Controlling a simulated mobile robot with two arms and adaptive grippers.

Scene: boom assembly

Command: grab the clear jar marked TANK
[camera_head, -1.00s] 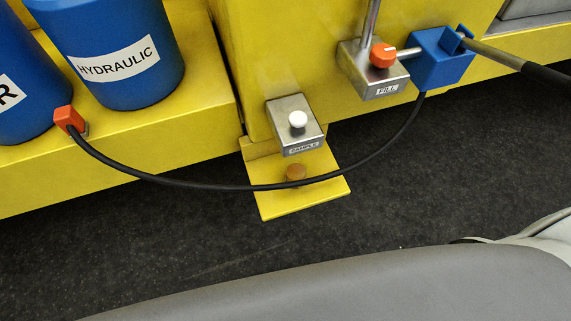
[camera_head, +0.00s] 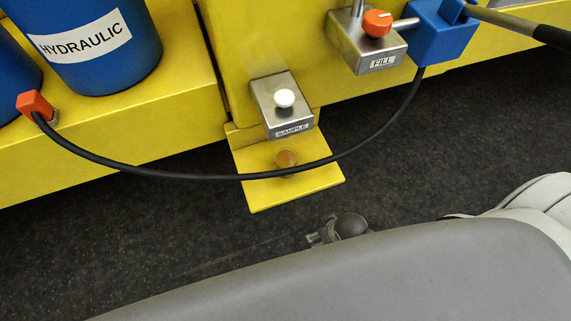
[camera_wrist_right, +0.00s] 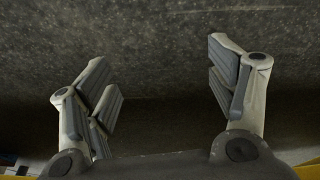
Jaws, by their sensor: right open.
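I see no clear jar marked TANK in either view. My right gripper (camera_head: 318,236) shows only partly in the head view, low over the dark floor, mostly hidden behind my grey body. In the right wrist view my right gripper (camera_wrist_right: 160,75) is wide open and empty, with bare grey floor beyond its fingers. My left gripper is not in view.
A yellow ledge (camera_head: 290,192) sticks out below a SAMPLE block (camera_head: 285,107) with a white knob. A black hose (camera_head: 200,177) hangs across from an orange fitting (camera_head: 36,106) to a blue block (camera_head: 440,35). A HYDRAULIC canister (camera_head: 95,65) stands left. The floor (camera_head: 450,150) is clear.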

